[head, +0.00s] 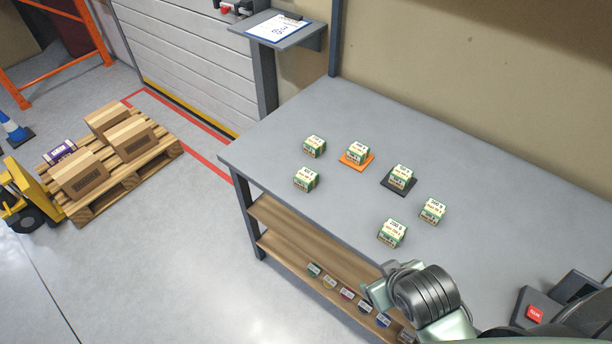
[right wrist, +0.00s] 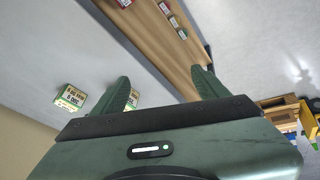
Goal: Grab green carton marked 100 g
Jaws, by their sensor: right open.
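Several green-and-white cartons stand on the grey table (head: 290,115) in the head view. Two are at the left, a back one (head: 314,146) and a front one (head: 306,180). One carton (head: 358,152) is on an orange mat (head: 346,162) and one (head: 400,177) on a dark mat (head: 397,188). Two more are at the right (head: 432,211) and near the front edge (head: 392,233). Their labels are too small to tell which reads 100 g. My right gripper (right wrist: 160,82) is open and empty, beyond the table's front edge. My left gripper is out of view.
Small coloured items (head: 346,294) line the wooden shelf (head: 290,226) under the table. A dark box with a red button (head: 534,314) is at the right. A pallet (head: 150,165) with boxes stands on the floor at left. The table's back is clear.

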